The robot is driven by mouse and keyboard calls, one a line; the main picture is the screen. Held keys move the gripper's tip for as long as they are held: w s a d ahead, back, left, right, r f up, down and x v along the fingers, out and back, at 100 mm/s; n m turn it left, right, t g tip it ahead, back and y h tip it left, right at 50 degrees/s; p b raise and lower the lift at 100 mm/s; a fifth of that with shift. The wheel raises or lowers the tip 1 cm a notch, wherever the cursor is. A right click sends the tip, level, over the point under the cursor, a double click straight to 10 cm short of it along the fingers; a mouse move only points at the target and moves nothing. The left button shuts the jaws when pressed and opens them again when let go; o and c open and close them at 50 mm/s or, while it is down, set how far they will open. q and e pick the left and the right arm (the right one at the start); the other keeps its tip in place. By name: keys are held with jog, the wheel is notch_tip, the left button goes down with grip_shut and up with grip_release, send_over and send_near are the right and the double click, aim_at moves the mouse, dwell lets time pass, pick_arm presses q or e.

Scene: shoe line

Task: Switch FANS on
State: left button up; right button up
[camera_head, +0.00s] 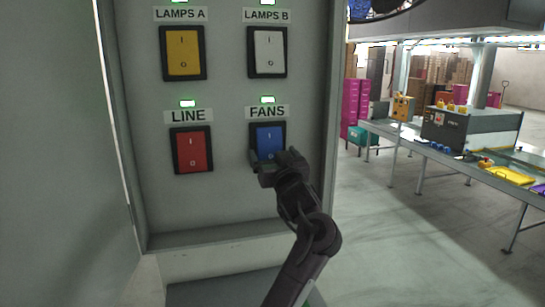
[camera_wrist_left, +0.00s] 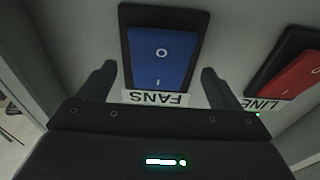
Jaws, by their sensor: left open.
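The blue FANS rocker switch (camera_head: 268,136) is at the lower right of the grey panel, below its FANS label (camera_head: 267,112). The small lamp (camera_head: 267,99) above that label shows green. My left gripper (camera_head: 268,165) is open in front of the switch's lower end and hides part of it. In the left wrist view the blue switch (camera_wrist_left: 160,55) appears upside down, between my two spread fingers (camera_wrist_left: 157,85), with the O end farther from the label. Nothing is held. I cannot tell whether a finger touches the switch or which end is pressed in. My right gripper is not in view.
The red LINE switch (camera_head: 193,150) is left of FANS. The yellow LAMPS A switch (camera_head: 183,53) and white LAMPS B switch (camera_head: 267,52) are above. Their lamps show green. A ledge (camera_head: 215,240) runs below the panel. A conveyor table (camera_head: 470,165) stands off to the right.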

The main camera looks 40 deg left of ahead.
pick_arm(q)
jog(key=b+v, duration=0.2)
jog(key=v, duration=0.4)
dwell(0.3)
